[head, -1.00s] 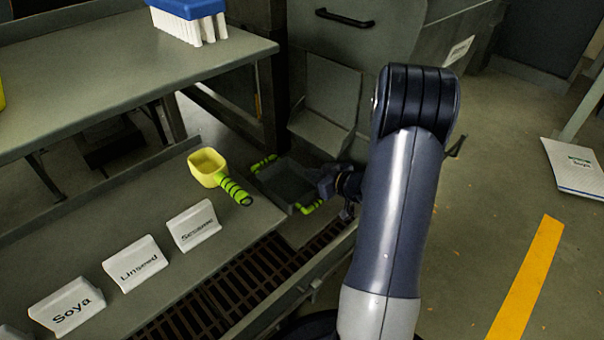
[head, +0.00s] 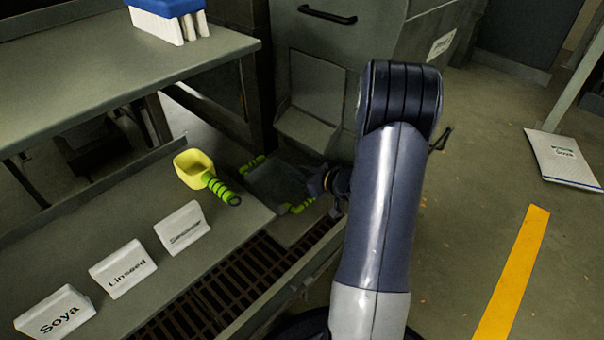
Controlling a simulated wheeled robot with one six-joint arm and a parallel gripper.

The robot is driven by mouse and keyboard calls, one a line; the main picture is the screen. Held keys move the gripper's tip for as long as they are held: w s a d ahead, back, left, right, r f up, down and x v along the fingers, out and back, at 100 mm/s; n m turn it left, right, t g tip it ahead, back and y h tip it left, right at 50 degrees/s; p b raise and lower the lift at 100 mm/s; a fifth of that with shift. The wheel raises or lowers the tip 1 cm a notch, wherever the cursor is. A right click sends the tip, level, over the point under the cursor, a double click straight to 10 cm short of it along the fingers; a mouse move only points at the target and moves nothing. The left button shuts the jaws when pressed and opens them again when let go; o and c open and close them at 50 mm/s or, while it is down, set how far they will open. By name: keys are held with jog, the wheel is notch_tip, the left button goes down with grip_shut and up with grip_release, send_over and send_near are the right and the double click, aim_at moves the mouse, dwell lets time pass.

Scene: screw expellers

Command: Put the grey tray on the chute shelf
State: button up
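The grey tray (head: 272,186) has bright green grips on two sides. In the head view it sits below the mouth of the grey chute (head: 308,130), on or just above a low grey shelf (head: 292,228). I cannot tell whether the tray touches that shelf. My gripper (head: 318,190) is at the tray's right side, close to the near green grip (head: 302,206). Its fingertips are small, dark and partly hidden, so I cannot see whether they are closed on the grip. My arm covers the area to the right of the gripper.
A yellow scoop (head: 194,168) with a green-striped handle lies left of the tray. Label blocks, including Linseed (head: 123,268) and Soya (head: 55,312), stand on the bench. A floor grate (head: 225,290) lies in front. A sack (head: 566,160) lies at right.

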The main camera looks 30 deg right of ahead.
jog(key=p+v, duration=0.4)
jog(key=v, duration=0.6)
jog(key=shift+s+r+p, duration=0.15)
jog(key=shift+r+p, duration=0.1)
jog(key=shift+p, duration=0.05)
jog(key=shift+v, duration=0.85)
jog(key=shift+f, duration=0.2)
